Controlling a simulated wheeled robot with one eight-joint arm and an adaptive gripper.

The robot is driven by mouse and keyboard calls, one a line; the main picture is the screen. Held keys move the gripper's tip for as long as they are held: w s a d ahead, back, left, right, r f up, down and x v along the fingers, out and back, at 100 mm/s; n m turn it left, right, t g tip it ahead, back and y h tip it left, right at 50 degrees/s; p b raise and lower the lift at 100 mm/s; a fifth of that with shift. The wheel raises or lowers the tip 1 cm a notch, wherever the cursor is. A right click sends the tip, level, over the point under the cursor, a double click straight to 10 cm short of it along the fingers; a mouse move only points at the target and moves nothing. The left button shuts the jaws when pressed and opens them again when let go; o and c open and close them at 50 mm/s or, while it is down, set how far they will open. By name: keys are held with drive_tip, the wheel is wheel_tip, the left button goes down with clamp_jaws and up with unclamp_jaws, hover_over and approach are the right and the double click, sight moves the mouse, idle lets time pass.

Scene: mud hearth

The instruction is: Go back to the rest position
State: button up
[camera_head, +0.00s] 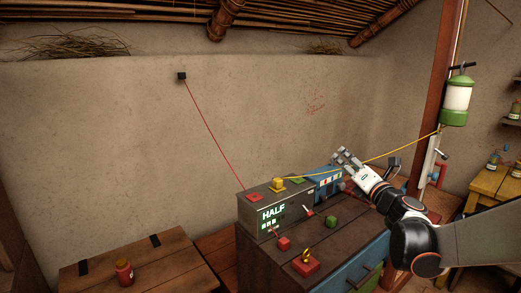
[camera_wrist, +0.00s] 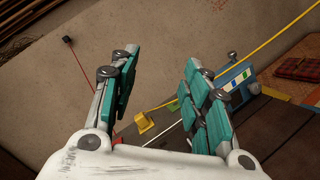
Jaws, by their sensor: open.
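My gripper (camera_head: 347,160) is open and empty in the head view, raised over the right part of the dark wooden cabinet (camera_head: 328,258), near a blue box (camera_head: 327,184). In the wrist view its two teal-padded fingers (camera_wrist: 160,88) stand wide apart with nothing between them. Behind them are a yellow plug (camera_wrist: 145,121) and a yellow cable (camera_wrist: 262,48). The grey box (camera_head: 262,222) on the cabinet shows "HALF" in green letters. The yellow plug (camera_head: 278,183) sits on its top, apart from my gripper in the head view.
A red cable (camera_head: 210,128) runs from a black wall block (camera_head: 181,76) to a red block (camera_head: 254,197) on the grey box. A green lantern (camera_head: 457,98) hangs by the post at right. Red blocks (camera_head: 305,264) and a green block (camera_head: 331,221) lie in front. The air above the cabinet's left is free.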

drive_tip(key=s+d+r+m+g+h, duration=0.2)
drive_tip(key=s+r+m+h, duration=0.2)
drive_tip(key=s+m+h, duration=1)
drive_tip(key=s+a+f+m+g+y, duration=0.4)
drive_tip(key=s+f+m, duration=0.4)
drive_tip(key=s, duration=0.3)
drive_tip(key=s+a+f+m+g+y, duration=0.4)
drive_tip(key=s+f+m, duration=0.4)
drive_tip(key=s, duration=0.4)
drive_tip(key=shift+s+a+f+g+y, duration=0.15)
drive_tip(key=shift+a+f+g+y, duration=0.15)
drive_tip(key=shift+f+g+y, duration=0.5)
